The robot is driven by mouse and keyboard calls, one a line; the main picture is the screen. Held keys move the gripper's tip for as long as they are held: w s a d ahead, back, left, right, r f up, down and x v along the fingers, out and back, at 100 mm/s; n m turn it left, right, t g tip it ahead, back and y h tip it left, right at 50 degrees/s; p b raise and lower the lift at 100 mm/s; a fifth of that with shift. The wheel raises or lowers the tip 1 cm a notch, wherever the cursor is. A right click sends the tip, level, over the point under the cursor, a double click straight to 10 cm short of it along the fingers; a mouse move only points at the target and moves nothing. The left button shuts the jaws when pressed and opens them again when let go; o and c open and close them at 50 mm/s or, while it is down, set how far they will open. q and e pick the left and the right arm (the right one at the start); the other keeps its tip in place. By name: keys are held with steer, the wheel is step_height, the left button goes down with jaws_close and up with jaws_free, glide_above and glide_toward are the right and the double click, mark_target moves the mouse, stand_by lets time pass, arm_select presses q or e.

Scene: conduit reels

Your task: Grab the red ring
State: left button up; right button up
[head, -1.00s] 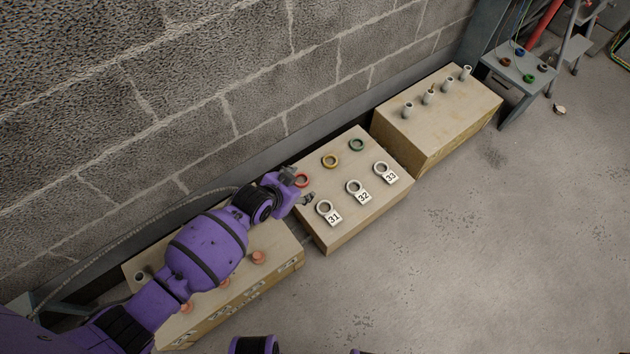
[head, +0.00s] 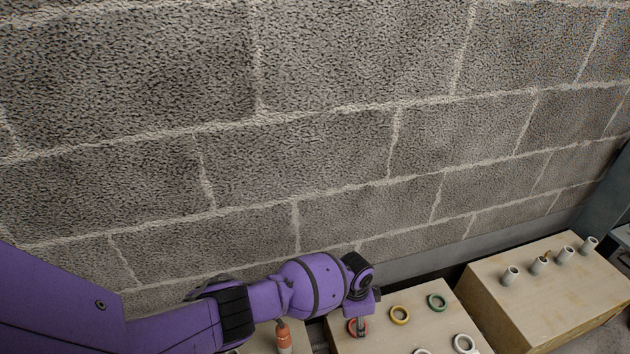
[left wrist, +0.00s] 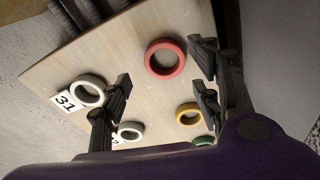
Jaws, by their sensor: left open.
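The red ring (left wrist: 165,77) lies flat on a pale wooden box top (left wrist: 120,50). In the head view the red ring (head: 351,329) shows low in the picture, partly hidden by my left gripper (head: 361,325). My left gripper (left wrist: 158,80) is open and empty just over the box. In the left wrist view the ring appears between its fingers, nearer the right-hand ones. I cannot tell whether a finger touches it. My right gripper is not in view.
A yellow ring (head: 399,322) and a green ring (head: 437,309) lie on the same box. White rings with number tags, one reading 31 (left wrist: 66,102), are along its other side. A box with upright pipe stubs (head: 510,275) stands at right. A block wall (head: 300,150) rises behind.

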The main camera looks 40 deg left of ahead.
arm_select(q)
steer(key=f+b, duration=0.1)
steer(key=f, duration=0.1)
steer(key=f+b, duration=0.1)
steer(key=shift+w+d+f, duration=0.2)
steer(key=shift+w+f, duration=0.2)
steer(key=shift+w+f+b, duration=0.1)
steer(key=shift+f+b, duration=0.3)
steer(key=shift+r, duration=0.1)
steer(key=shift+c, duration=0.3)
steer(key=c, duration=0.8)
steer(key=shift+r, duration=0.1)
